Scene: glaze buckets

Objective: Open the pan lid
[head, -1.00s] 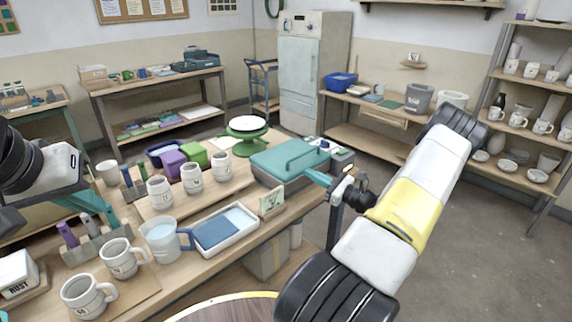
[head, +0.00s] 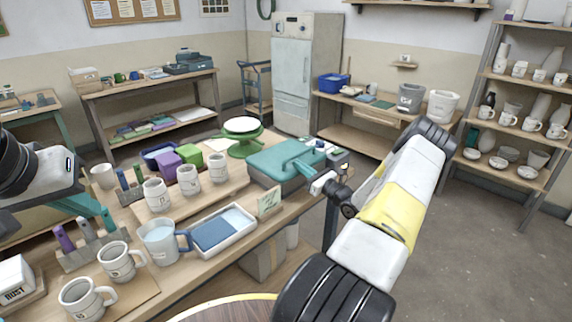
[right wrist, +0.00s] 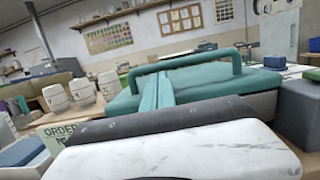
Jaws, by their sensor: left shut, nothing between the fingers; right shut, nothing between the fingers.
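The pan (head: 262,172) is a grey rectangular box with a teal lid (head: 268,160) closed on it, on the far right end of the wooden table. A raised teal bar handle (head: 290,148) runs along the lid; it also shows in the right wrist view (right wrist: 200,60). My right gripper (head: 294,163) is shut and empty, its teal fingers over the lid close to the handle. In the right wrist view the fingers (right wrist: 156,88) point at the handle; whether they touch it or reach under it is unclear. My left gripper (head: 92,205) is shut and empty at the table's left.
Mugs (head: 188,180) stand on a board left of the pan. A small sign (head: 269,201) and a white tray (head: 222,230) are in front. A green turntable (head: 242,135) stands behind. A grey block (right wrist: 302,108) is close on the right in the wrist view.

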